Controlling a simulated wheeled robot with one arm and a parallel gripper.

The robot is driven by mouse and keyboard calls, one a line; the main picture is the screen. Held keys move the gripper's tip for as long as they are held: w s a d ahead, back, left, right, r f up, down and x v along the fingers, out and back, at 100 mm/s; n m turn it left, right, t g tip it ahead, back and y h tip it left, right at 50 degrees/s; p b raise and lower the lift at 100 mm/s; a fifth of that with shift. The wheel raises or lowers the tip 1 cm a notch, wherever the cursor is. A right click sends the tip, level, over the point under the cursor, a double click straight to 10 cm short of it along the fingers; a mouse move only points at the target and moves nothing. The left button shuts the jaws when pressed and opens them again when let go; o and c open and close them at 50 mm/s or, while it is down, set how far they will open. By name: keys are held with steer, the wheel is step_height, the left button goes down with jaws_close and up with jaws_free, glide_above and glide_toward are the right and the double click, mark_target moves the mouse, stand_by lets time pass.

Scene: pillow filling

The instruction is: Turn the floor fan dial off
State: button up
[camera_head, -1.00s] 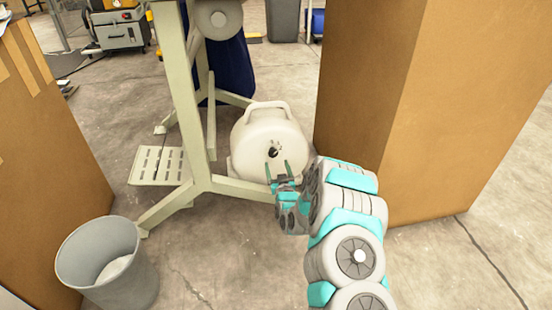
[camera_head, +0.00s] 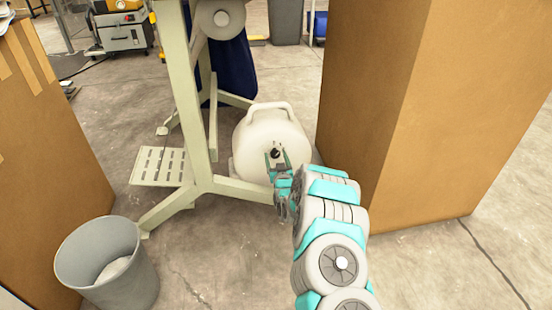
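The floor fan (camera_head: 262,133) is a rounded cream-white unit with a handle on top, standing on the concrete floor. Its dial (camera_head: 275,153) is a small dark knob on the front face. My gripper (camera_head: 278,157) is open, with its two thin fingertips at the dial, one to each side of it as seen from here. I cannot tell whether the fingers touch the dial or are still in front of it. The lower part of the fan's face is partly hidden by my gripper and arm.
A pale metal stand (camera_head: 185,100) with a foot plate (camera_head: 160,166) stands left of the fan, one leg crossing low before it. A tall cardboard box (camera_head: 400,100) is close on the right. A grey bin (camera_head: 108,270) and another box (camera_head: 50,150) are at left.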

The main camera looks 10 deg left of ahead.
jaws_close()
stand_by(0.4)
steer(key=shift+r+p, duration=0.1)
steer(key=shift+p, duration=0.3)
steer(key=shift+r+n+p, duration=0.1)
steer(key=shift+n+p, duration=0.6)
steer(key=shift+p, duration=0.05)
steer(key=n+p, duration=0.2)
steer(key=p, duration=0.1)
steer(key=n+p, duration=0.3)
steer(key=n, duration=0.1)
steer(key=shift+p, duration=0.4)
steer(key=shift+n+p, duration=0.55)
steer(key=shift+n, duration=0.25)
steer(key=shift+f, duration=0.2)
